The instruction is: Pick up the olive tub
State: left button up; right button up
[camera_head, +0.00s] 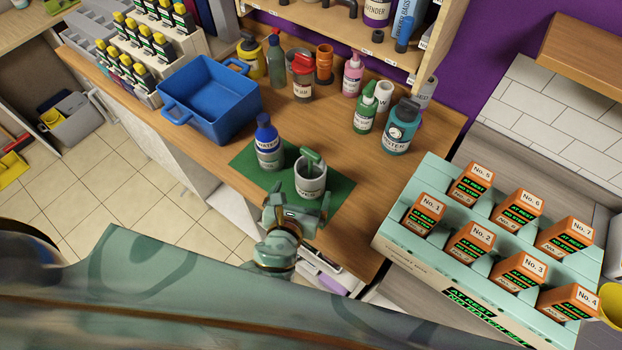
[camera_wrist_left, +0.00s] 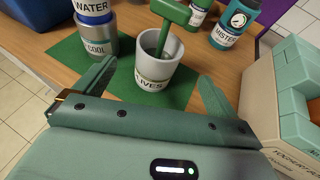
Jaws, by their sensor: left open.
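The olive tub (camera_head: 311,183) is a pale grey-white cup standing upright on a green mat (camera_head: 340,193). Its label ends in "IVES" in the left wrist view (camera_wrist_left: 152,84). A green T-handled tool stands in it and rises above the rim. My left gripper (camera_head: 297,203) is at the near side of the tub, low over the mat's front edge. In the left wrist view its two fingers (camera_wrist_left: 157,82) are spread wide, one to each side of the tub, with nothing held. Whether they touch the tub is unclear. My right gripper is not in view.
A blue-capped water bottle (camera_head: 265,134) stands in a metal cup (camera_wrist_left: 98,44) on the mat, just left of the tub. A blue bin (camera_head: 208,105) is at the back left. A green bottle (camera_head: 365,112) and a teal mister (camera_head: 400,130) stand behind right. A mint rack (camera_head: 395,247) fills the right.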

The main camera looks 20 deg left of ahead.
aim_at(310, 172)
pick_arm(q)
jog(key=b+x, duration=0.1)
jog(key=x, duration=0.8)
jog(key=shift+w+f, duration=0.3)
jog(key=shift+s, duration=0.1)
jog(key=c, duration=1.3)
jog(key=shift+o, duration=0.2)
jog(key=shift+r, duration=0.15)
